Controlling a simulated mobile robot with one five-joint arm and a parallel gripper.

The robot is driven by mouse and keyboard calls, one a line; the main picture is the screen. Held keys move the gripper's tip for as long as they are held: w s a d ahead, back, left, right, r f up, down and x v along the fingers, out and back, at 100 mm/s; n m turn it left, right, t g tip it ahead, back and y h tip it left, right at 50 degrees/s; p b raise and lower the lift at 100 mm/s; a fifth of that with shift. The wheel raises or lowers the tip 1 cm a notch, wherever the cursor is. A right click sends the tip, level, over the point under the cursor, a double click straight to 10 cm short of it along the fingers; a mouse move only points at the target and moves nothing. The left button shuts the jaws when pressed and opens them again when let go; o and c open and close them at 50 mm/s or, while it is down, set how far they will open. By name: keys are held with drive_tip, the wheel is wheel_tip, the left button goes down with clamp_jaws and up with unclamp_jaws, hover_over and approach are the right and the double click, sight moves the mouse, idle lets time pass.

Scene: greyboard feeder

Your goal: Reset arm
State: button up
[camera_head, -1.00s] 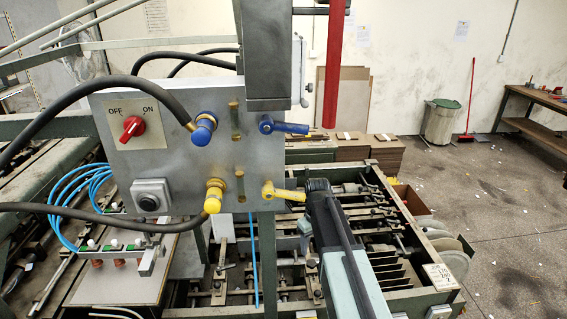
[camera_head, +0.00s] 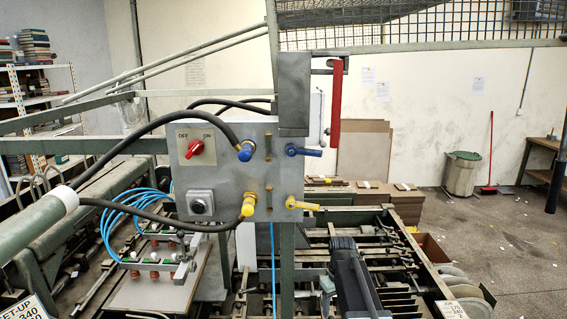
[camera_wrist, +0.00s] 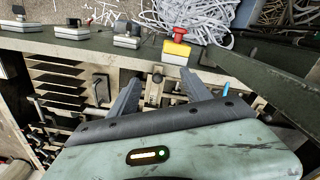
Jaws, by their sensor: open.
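My arm shows at the bottom of the head view, right of centre, with a dark upper end (camera_head: 345,248) below the control panel (camera_head: 229,199). It stands apart from the panel's yellow handle (camera_head: 303,206) in the picture. My gripper (camera_wrist: 160,77) shows in the wrist view with its two grey fingers spread and nothing between them. Beyond the fingers lies a machine frame with a red push button on a yellow box (camera_wrist: 178,48). The fingertips do not clearly touch anything.
The panel carries a red rotary switch (camera_head: 195,148), a blue handle (camera_head: 303,151) and a black button (camera_head: 199,206). Machine rails surround my arm. Open floor (camera_head: 480,222) lies to the right, with a green-lidded bin (camera_head: 461,174).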

drive_tip(key=s+f+m+b, duration=0.4)
drive_tip(key=s+f+b, duration=0.9)
drive_tip(key=f+b, duration=0.2)
drive_tip(key=shift+s+f+m, duration=0.35)
drive_tip(key=shift+f+m, duration=0.05)
drive_tip(key=shift+f, duration=0.55)
